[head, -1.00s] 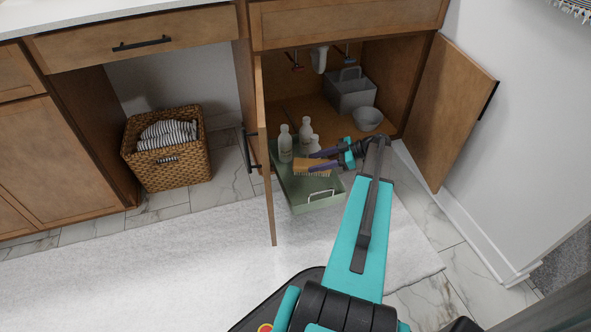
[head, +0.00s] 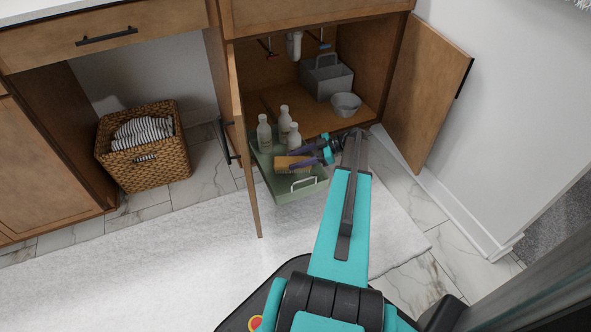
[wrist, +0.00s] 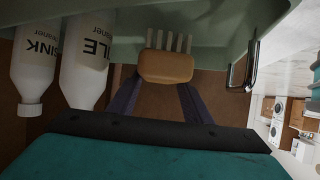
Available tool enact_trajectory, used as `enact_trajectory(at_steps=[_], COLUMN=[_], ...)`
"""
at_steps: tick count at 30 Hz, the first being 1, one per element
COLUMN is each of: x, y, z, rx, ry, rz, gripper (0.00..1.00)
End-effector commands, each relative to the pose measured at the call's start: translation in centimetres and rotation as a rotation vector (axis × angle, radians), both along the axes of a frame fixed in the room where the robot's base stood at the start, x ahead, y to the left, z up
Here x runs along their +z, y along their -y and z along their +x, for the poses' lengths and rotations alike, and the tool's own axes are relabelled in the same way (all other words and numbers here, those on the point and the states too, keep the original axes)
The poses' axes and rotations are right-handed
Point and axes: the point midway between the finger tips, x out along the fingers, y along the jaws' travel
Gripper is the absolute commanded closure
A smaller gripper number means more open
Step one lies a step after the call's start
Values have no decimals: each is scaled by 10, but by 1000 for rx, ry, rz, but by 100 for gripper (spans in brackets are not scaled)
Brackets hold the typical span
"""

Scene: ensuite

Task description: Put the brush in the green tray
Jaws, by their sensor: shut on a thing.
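The brush (head: 292,163) has a tan wooden block and pale bristles. My gripper (head: 300,157) is shut on it. In the wrist view the brush (wrist: 166,67) sits between the two purple fingers (wrist: 160,92), its bristles pointing to the picture's top. The green tray (head: 303,191) is pulled out of the open cabinet, with white bottles standing in its far part. The brush is at the tray's right-middle part, over or inside it; I cannot tell whether it touches the tray floor. The tray wall also shows in the wrist view (wrist: 215,35).
White bottles (head: 264,133) stand close to the left of my gripper. A grey caddy (head: 328,80) and a grey bowl (head: 346,104) are in the cabinet. Open doors stand left (head: 245,165) and right (head: 428,95). A wicker basket (head: 150,170) is further left.

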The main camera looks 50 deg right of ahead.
Motion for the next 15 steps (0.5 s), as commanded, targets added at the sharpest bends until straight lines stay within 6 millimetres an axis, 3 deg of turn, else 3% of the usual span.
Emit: enact_trajectory(at_steps=[8, 15], x=[-1, -26], y=[0, 0], z=[0, 1], rx=[1, 1], ry=[0, -1], rz=[1, 2], gripper=[80, 80])
